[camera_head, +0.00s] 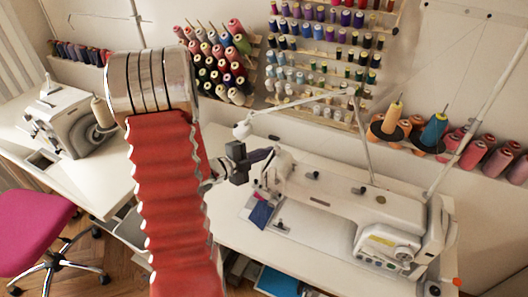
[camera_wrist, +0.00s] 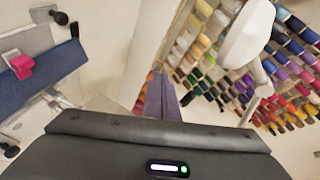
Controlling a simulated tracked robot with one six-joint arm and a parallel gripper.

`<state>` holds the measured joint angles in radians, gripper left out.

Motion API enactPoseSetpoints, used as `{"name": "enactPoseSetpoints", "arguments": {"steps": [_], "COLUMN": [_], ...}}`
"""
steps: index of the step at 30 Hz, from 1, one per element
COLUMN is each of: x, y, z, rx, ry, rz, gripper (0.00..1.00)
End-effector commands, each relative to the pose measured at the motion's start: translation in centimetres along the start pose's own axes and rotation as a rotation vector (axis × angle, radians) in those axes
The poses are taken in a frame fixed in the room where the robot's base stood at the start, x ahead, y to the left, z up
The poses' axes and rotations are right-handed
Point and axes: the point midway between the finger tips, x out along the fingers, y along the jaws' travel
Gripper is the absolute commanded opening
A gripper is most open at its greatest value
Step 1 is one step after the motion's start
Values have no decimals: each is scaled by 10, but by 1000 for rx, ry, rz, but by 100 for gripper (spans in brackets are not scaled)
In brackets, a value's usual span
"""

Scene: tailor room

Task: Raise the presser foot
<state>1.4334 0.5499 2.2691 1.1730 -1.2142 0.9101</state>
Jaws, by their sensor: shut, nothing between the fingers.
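The white sewing machine (camera_head: 325,195) stands on the white table at the right, with its needle end toward the left. A small blue cloth (camera_head: 261,214) lies under that end; the wrist view shows the blue cloth (camera_wrist: 48,74) at the left edge with a small pink piece (camera_wrist: 20,67) beside it. The presser foot and its lever are too small or hidden to make out. My gripper (camera_head: 267,153) is at the needle end of the machine, near its upper left side. In the wrist view its purple fingers (camera_wrist: 160,84) are together and empty; contact cannot be told.
A white lamp head (camera_head: 242,130) hangs close by, also large in the wrist view (camera_wrist: 248,35). Thread racks (camera_head: 322,55) cover the wall. A second machine (camera_head: 62,122) and a pink chair (camera_head: 35,222) stand left.

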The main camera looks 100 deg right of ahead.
Motion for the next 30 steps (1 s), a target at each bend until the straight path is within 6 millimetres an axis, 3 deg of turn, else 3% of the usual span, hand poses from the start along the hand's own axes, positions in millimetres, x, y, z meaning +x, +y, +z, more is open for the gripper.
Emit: {"name": "enactPoseSetpoints", "arguments": {"steps": [8,17,30], "x": [1,4,-56], "y": [10,41,63], "z": [3,13,24], "rx": [-4,-4,-4], "ry": [0,-3,-11], "rz": [1,0,-4], "gripper": [0,0,0]}}
